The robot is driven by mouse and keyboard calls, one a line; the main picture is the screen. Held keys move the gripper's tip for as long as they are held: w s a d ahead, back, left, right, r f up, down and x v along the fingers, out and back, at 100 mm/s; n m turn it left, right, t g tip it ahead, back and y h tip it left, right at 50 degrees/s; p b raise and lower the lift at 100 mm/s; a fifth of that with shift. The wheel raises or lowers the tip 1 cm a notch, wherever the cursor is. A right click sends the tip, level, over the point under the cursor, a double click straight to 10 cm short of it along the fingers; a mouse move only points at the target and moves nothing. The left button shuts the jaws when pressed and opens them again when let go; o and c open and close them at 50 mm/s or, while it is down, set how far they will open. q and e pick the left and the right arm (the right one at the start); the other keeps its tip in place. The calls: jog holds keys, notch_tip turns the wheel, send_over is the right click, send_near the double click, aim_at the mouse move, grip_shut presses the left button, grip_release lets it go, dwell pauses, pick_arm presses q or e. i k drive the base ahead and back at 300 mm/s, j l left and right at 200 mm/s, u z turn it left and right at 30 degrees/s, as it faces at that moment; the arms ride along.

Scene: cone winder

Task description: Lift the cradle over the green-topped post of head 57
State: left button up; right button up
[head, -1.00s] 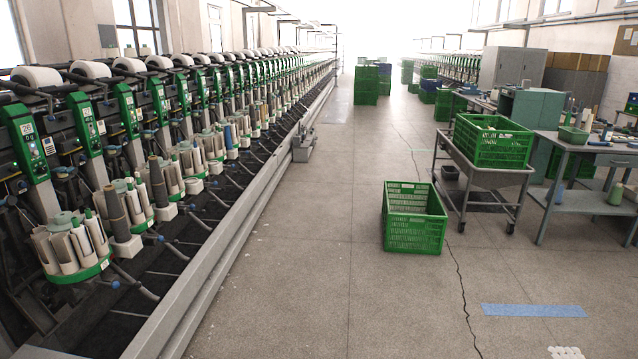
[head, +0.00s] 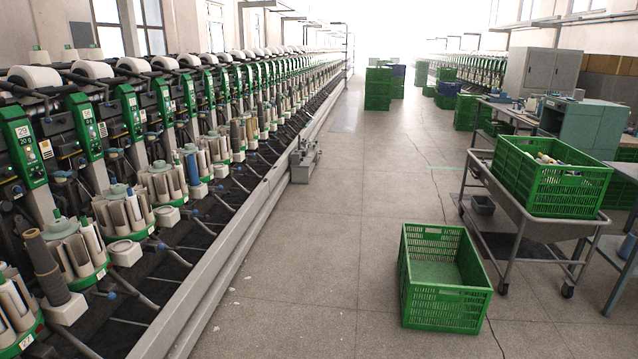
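A long row of winding heads runs down the left side of the head view. Each has a green-topped post; the nearest post (head: 22,142) carries a small display and label whose number I cannot read surely. Further posts (head: 83,125) repeat behind it. White yarn packages (head: 36,77) sit along the top of the row, with dark cradle arms (head: 28,92) beside them. I cannot pick out head 57 or its cradle; the far heads are too small to read. Neither of my grippers is in view.
An open green crate (head: 445,305) stands on the aisle floor. A trolley (head: 535,220) bears another green crate (head: 552,200) on the right. Stacked crates (head: 378,88) stand further back. A metal rail (head: 215,270) edges the machine.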

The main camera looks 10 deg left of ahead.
aim_at(70, 77)
jog(key=i+u, duration=0.1)
jog(key=i, duration=0.65)
jog(key=i+l+u, duration=0.1)
jog(key=i, duration=0.6)
jog(key=i+l+u, duration=0.1)
jog(key=i, duration=0.65)
jog(key=i+u, duration=0.4)
jog(key=i+l+u, duration=0.2)
jog(key=i+u, duration=0.25)
jog(key=i+l+u, duration=0.7)
jog(key=u, duration=0.15)
